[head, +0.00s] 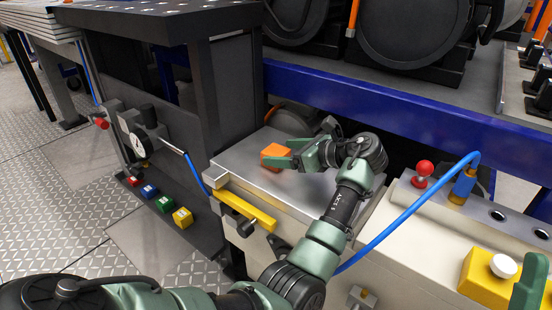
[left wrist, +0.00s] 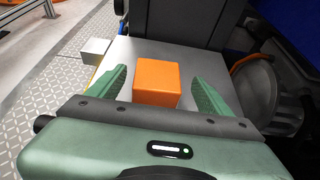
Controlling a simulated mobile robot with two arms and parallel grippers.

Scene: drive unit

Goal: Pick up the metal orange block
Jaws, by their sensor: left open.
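The orange block (head: 275,153) rests on the flat grey metal top of a light cabinet (head: 240,168) in the head view. In the left wrist view the orange block (left wrist: 157,80) sits between the two green fingers, with a gap on each side. My left gripper (head: 284,156) is open and level with the block, just to its right in the head view. One finger partly hides the block's lower edge there. A green part of my right arm or gripper (head: 529,288) shows at the lower right edge; its jaws are not clear.
A yellow bar (head: 244,209) runs along the cabinet's front edge. Red, blue, green and yellow small blocks (head: 164,203) sit on a dark ledge at left. A blue hose (head: 408,219) and a red knob (head: 424,168) stand at right. A blue beam (head: 400,108) crosses behind.

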